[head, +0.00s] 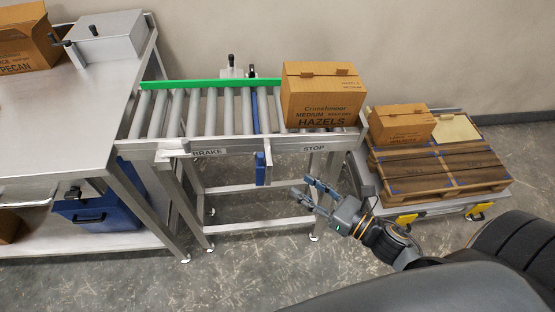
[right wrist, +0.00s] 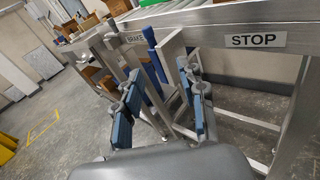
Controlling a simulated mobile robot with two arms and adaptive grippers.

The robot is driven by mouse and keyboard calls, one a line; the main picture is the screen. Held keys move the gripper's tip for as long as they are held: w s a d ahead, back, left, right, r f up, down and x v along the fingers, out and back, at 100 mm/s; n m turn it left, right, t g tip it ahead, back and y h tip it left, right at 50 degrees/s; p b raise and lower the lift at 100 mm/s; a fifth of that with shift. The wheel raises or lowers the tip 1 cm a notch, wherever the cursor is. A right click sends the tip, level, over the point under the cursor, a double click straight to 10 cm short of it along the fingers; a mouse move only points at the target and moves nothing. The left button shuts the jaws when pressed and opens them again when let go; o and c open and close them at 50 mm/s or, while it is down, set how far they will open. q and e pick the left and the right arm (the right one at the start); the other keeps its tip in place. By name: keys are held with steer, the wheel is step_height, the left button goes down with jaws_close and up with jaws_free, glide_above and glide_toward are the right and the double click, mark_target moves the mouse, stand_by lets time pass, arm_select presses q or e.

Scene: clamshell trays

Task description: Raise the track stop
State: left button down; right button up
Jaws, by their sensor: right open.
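The roller track (head: 215,146) has BRAKE and STOP labels on its front rail. A blue handle (head: 260,168) hangs below the rail, just left of the STOP label (head: 313,149). A blue bar (head: 263,110) lies between the rollers, left of the hazels box (head: 322,95). My right gripper (head: 303,190) is open and empty, in front of the track, low and right of the blue handle, apart from it. In the right wrist view its two blue-padded fingers (right wrist: 158,97) are spread, with a blue upright part (right wrist: 154,56) beyond them and the STOP label (right wrist: 255,40) to the right.
A metal table (head: 60,110) stands left, with a blue bin (head: 97,208) below. A cart with a wooden pallet (head: 440,170) and a small box (head: 401,124) stands right. A green rail (head: 208,83) runs along the track's back. The floor in front is clear.

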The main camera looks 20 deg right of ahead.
mark_target(263, 161)
steer(key=shift+n+y, duration=0.4)
steer(key=shift+n, duration=0.4)
steer(key=x, duration=0.4)
steer(key=r+p+x, duration=0.1)
steer(key=x, duration=0.3)
steer(key=p+x, duration=0.1)
steer(key=x, duration=0.3)
steer(key=shift+a+r, duration=0.4)
steer(key=shift+x, duration=0.85)
steer(key=shift+c, duration=0.2)
steer(key=shift+f, duration=0.1)
jaws_close()
